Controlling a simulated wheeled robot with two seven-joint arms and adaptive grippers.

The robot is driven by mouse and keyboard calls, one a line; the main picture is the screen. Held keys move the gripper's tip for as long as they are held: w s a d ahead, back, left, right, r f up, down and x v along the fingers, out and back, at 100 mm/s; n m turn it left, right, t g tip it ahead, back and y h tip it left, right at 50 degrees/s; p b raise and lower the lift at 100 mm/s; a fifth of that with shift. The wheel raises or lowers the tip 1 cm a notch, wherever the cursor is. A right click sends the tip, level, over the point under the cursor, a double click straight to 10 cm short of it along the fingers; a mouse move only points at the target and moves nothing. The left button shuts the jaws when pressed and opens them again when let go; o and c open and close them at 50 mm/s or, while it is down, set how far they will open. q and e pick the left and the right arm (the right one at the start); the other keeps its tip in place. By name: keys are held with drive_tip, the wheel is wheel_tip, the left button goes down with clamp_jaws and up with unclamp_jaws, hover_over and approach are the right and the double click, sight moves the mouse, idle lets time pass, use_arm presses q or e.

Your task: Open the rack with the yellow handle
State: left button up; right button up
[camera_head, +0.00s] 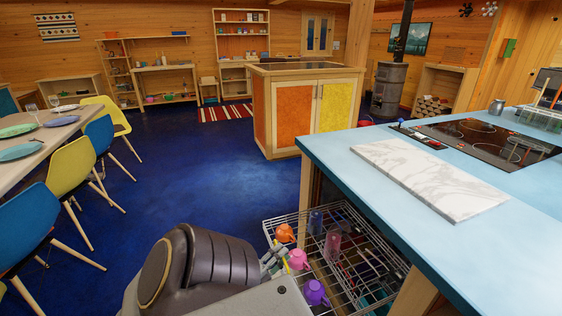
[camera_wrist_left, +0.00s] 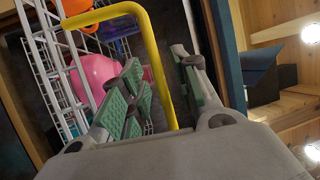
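The wire rack (camera_head: 342,212) stands out from under the blue counter, holding an orange mug (camera_head: 285,233), a pink mug (camera_head: 298,259), a purple mug (camera_head: 315,292) and tumblers. Its yellow handle (camera_wrist_left: 157,62) is a bent bar at the rack's front; in the head view it is mostly hidden by my gripper. My left gripper (camera_head: 275,260) is at the rack's front left side. In the left wrist view its green-padded fingers (camera_wrist_left: 160,92) are apart, with the handle's bar between them and a gap to the right finger. My right gripper is not in view.
The blue counter (camera_head: 480,250) overhangs the rack on the right, with a marble board (camera_head: 430,178) and a cooktop (camera_head: 480,140) on top. Chairs and a dining table (camera_head: 40,140) stand at the left. The blue floor (camera_head: 200,185) between is clear.

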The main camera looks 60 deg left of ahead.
use_arm(q)
drive_tip(key=v, duration=1.1)
drive_tip(key=shift+s, duration=0.3)
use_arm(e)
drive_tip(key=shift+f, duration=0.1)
use_arm(q)
wheel_tip(320, 180, up, 10)
drive_tip(key=p, duration=0.9)
drive_tip(key=shift+f+p, duration=0.2)
drive_tip(key=shift+p, duration=0.2)
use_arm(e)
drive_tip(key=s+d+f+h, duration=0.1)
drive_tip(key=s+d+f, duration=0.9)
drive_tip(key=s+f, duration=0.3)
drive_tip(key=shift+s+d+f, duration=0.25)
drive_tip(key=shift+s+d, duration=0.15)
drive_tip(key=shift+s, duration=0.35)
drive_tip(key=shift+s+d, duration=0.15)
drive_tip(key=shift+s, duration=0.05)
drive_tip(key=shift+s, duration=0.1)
